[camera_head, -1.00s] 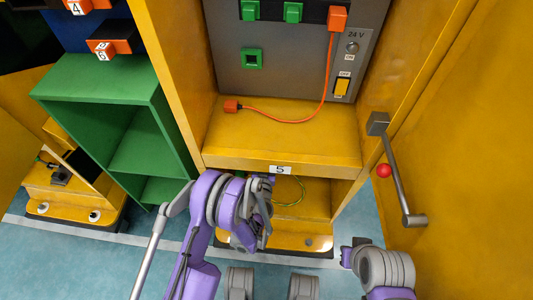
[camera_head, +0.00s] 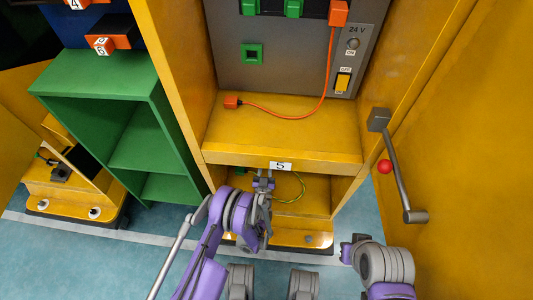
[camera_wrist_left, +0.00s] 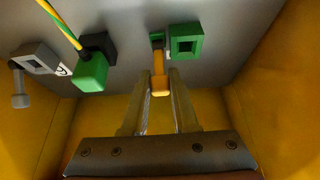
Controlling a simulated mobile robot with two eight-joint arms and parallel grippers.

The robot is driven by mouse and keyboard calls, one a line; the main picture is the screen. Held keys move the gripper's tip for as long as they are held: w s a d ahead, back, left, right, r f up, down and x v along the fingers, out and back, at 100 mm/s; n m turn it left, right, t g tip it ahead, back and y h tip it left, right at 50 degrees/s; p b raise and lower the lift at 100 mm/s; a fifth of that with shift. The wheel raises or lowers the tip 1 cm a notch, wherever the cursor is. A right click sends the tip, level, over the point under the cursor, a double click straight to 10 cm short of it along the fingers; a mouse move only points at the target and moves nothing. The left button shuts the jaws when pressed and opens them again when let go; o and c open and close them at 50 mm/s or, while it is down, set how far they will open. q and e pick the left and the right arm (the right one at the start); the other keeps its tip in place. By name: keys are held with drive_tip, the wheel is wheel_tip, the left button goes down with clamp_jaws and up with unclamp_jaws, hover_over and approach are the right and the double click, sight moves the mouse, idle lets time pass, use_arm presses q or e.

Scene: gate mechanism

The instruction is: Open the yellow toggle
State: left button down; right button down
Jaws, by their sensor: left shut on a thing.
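The yellow toggle (camera_wrist_left: 160,84) shows in the left wrist view, hanging from a green mount on the grey panel. My left gripper (camera_wrist_left: 161,96) has a finger on each side of it and is shut on it. In the head view my left gripper (camera_head: 264,181) reaches into the lower opening of the yellow cabinet, under the label 5; the toggle there is hidden. My right gripper (camera_head: 349,249) is low at the right, away from the cabinet, and its jaws cannot be made out.
In the left wrist view a green square socket (camera_wrist_left: 186,45) is right beside the toggle. A green plug (camera_wrist_left: 91,72) with a yellow-green cable and a grey handle (camera_wrist_left: 20,98) are further left. A crank lever (camera_head: 396,170) with a red ball stands right of the opening.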

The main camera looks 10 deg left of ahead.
use_arm(q)
drive_tip(key=shift+f+t, duration=0.4)
drive_tip(key=shift+t, duration=0.4)
drive_tip(key=c, duration=0.7)
unclamp_jaws()
drive_tip(key=shift+r, duration=0.1)
wheel_tip(320, 180, up, 10)
drive_tip(key=p, duration=0.2)
drive_tip(key=shift+p, duration=0.35)
drive_tip(key=shift+f, duration=0.2)
